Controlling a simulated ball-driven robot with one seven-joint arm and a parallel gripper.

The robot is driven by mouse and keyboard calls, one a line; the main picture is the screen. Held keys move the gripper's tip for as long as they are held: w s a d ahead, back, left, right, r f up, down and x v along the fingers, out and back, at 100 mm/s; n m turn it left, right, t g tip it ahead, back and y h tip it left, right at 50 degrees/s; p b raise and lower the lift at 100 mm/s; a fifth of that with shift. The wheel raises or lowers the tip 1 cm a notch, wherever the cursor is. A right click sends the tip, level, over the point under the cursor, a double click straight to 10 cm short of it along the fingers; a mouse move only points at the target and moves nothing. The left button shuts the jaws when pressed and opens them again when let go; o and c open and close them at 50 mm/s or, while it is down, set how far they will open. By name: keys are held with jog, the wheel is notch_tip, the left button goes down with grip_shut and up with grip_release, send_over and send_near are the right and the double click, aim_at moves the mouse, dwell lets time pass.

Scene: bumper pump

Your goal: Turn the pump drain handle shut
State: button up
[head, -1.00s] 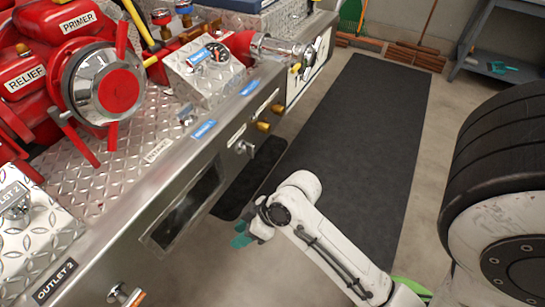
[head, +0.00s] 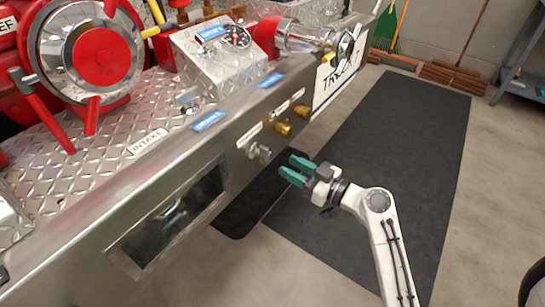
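My gripper (head: 296,170) has two teal fingers, parted with a narrow gap and nothing between them. It points left toward the bumper's front face. A chrome knob (head: 259,152) sticks out of that face just left of the fingertips, apart from them. Two brass knobs (head: 283,129) (head: 302,111) stand farther right along the same face. Small white labels (head: 249,135) sit by these knobs, too small to read. I cannot tell which of them is the pump drain handle.
The metal bumper (head: 75,250) runs diagonally and has a rectangular recess (head: 170,220) in its front. A large red-centred intake cap (head: 100,55) stands on its top. A dark mat (head: 400,150) lies on the floor at right, with free room above it. A tyre (head: 535,285) shows at lower right.

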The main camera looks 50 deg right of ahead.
aim_at(268, 156)
jog(key=w, duration=0.7)
jog(key=shift+w+a, duration=0.25)
jog(key=shift+w, duration=0.1)
grip_shut()
